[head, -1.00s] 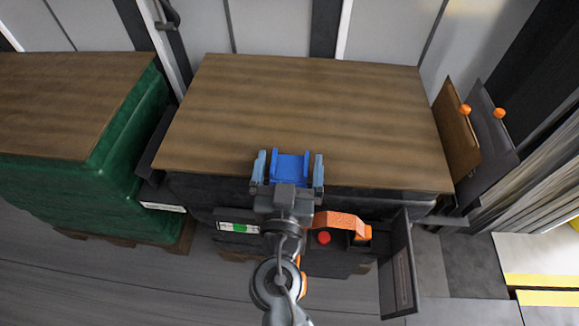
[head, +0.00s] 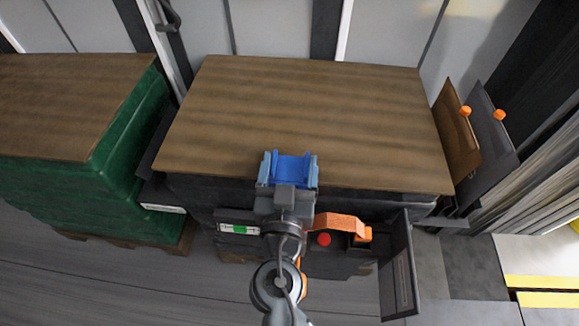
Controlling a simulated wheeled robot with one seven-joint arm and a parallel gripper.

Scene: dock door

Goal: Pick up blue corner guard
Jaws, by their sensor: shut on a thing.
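The blue corner guard (head: 291,168) is a small blue channel-shaped piece with raised sides, at the front edge of the middle wooden top in the head view. My gripper (head: 288,170) is shut on it, with one grey-blue finger against each side. The underside of the guard is hidden, and I cannot tell whether it still touches the wooden top.
The brown wooden top (head: 310,110) of the middle dark-wrapped stack is bare. A green-wrapped stack (head: 125,150) stands at the left. An orange handle (head: 340,222), a red button (head: 324,239) and a dark upright panel (head: 398,265) are close to my arm's right.

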